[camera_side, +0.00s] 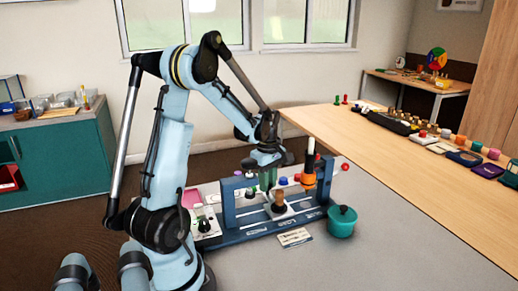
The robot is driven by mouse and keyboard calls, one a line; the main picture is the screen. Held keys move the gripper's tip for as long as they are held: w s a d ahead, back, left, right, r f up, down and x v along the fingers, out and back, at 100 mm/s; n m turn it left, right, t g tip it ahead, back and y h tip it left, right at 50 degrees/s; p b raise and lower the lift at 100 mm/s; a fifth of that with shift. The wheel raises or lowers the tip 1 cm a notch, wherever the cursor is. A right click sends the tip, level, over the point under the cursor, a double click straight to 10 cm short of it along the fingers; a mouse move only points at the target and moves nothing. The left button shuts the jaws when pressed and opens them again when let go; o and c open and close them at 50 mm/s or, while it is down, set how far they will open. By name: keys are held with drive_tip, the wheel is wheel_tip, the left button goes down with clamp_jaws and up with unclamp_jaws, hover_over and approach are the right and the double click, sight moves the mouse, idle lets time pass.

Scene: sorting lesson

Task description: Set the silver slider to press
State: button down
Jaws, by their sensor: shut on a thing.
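My gripper (268,181) points down over the blue frame (230,236), between its upright posts. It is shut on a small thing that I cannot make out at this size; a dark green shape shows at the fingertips. Below it, a brown peg or knob (279,199) stands on a pale plate in the frame. The gripper and the frame's crossbar hide part of the middle.
A teal lidded pot (342,222) stands right of the frame. A small printed card (294,237) lies in front. The grey table is clear at the front right. A wooden table (400,160) lies beyond.

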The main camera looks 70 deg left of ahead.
drive_tip(key=s, duration=0.4)
drive_tip(key=shift+s, duration=0.25)
drive_tip(key=c, duration=0.9)
unclamp_jaws()
wheel_tip(320, 180, up, 12)
drive_tip(key=shift+r, duration=0.1)
